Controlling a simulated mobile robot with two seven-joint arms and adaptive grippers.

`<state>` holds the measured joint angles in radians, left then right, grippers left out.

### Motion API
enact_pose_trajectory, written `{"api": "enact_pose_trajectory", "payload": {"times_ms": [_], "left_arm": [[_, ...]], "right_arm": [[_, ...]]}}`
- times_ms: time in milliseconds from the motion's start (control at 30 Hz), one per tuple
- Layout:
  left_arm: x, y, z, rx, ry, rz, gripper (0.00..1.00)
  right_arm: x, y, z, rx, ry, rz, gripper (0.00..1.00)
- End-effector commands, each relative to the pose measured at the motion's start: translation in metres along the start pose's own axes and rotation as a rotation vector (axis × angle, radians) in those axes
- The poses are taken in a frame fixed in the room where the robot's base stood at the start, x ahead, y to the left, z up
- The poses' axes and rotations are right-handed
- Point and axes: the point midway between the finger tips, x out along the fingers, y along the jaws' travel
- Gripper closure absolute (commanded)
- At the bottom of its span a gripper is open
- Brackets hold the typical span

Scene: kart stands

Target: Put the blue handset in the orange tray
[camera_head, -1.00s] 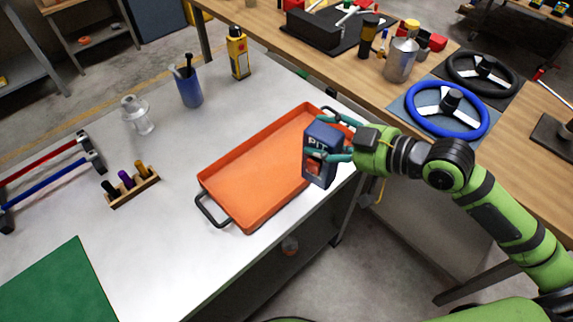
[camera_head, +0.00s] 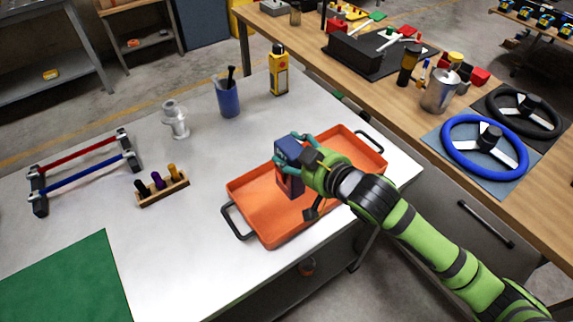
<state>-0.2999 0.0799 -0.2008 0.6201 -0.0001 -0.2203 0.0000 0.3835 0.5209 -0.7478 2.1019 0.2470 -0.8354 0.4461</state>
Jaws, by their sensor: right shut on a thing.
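The orange tray (camera_head: 258,222) lies on the light metal table, with a black handle at each end. My right gripper (camera_head: 291,158) is over the middle of the tray, its fingers shut around the blue handset (camera_head: 288,150). The handset is upright, and the gripper hides part of it. I cannot tell whether its lower end touches the tray floor. My left gripper is not in view.
On the metal table (camera_head: 180,240) stand a blue cup (camera_head: 228,101), a yellow bottle (camera_head: 279,72), a clear metallic fitting (camera_head: 175,120), a small wooden rack (camera_head: 163,190) and a green mat (camera_head: 70,285). A wooden bench with steering wheels (camera_head: 484,147) is at the right.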

Motion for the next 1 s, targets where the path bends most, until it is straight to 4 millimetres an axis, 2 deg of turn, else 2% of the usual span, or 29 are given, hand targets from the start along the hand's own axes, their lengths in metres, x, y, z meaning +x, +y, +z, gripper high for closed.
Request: {"api": "enact_pose_trajectory", "payload": {"times_ms": [100, 233, 533, 900, 933, 967, 1000], "left_arm": [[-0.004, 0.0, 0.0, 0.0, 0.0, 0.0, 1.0], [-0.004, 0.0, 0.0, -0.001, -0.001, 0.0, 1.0], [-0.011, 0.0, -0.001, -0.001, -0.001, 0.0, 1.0], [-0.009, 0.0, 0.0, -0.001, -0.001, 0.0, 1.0], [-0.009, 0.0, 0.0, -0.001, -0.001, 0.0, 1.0], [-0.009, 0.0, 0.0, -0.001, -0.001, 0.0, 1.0], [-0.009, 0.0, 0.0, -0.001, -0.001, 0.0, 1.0]], "right_arm": [[0.015, -0.011, 0.003, 0.002, 0.002, -0.001, 0.83], [0.021, -0.015, 0.006, 0.0, 0.003, 0.0, 0.83], [0.034, -0.015, 0.042, 0.001, 0.0, 0.0, 0.83], [0.036, -0.015, 0.046, 0.0, 0.003, -0.001, 0.83], [0.036, -0.015, 0.047, 0.0, 0.0, 0.0, 0.35], [0.036, -0.015, 0.046, -0.001, 0.001, 0.0, 0.23], [0.036, -0.015, 0.046, -0.001, 0.0, 0.0, 0.16]]}}
